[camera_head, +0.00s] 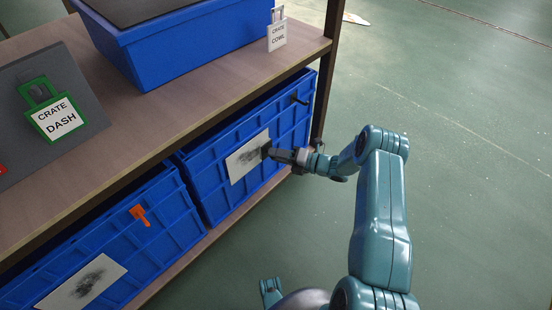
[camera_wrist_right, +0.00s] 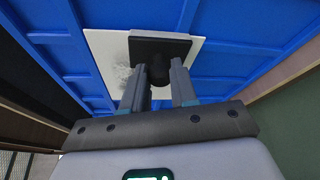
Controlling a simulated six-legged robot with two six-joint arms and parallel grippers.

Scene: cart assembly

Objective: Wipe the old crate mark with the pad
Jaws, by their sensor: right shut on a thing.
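The old crate mark is a dark grey smudge on a white plate (camera_head: 237,165) on the front of the right-hand blue crate (camera_head: 205,179). My right gripper (camera_head: 283,155) is shut on a dark pad (camera_head: 266,150), held at the right edge of that plate. In the right wrist view the black square pad (camera_wrist_right: 174,47) lies over the white plate (camera_wrist_right: 103,48), with part of the smudge showing to its left. I cannot tell whether the pad touches the plate. My left gripper is not in view.
A second blue crate (camera_head: 158,197) with an orange clip (camera_head: 140,215) and another smudged white plate (camera_head: 62,296) stands to the left. Above are a wooden shelf (camera_head: 130,115), a blue bin (camera_head: 180,50), a "CRATE COWL" tag (camera_head: 278,42) and a "CRATE DASH" tag (camera_head: 57,120). Open green floor lies right.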

